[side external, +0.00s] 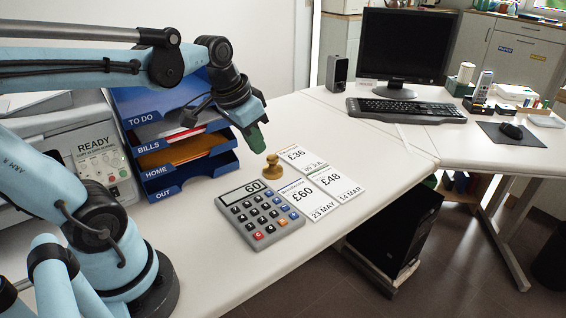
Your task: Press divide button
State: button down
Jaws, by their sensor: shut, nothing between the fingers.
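The key labels are too small to read, so I cannot tell which key is divide. My gripper (258,142) hangs in the air beyond the calculator, in front of the blue letter trays. It is shut and empty, apart from the keys, with its tip pointing down.
A brass-coloured stamp (272,167) stands just behind the calculator. Price papers (341,181) lie to its right. Blue letter trays (195,172) and a printer (88,150) stand at the left. The desk in front of the calculator is clear.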

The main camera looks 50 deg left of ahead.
jog(key=shift+w+a+r+g, duration=0.1)
jog(key=shift+a+r+g, duration=0.1)
jog(key=shift+a+g, duration=0.35)
jog(key=shift+a, duration=0.15)
send_near(268, 193)
jog(key=shift+t, duration=0.25)
jog(key=x, duration=0.5)
jog(key=shift+w, duration=0.25)
jog(key=shift+f, duration=0.75)
jog(key=shift+f, duration=0.85)
jog(key=v, duration=0.8)
jog(key=shift+r, duration=0.45)
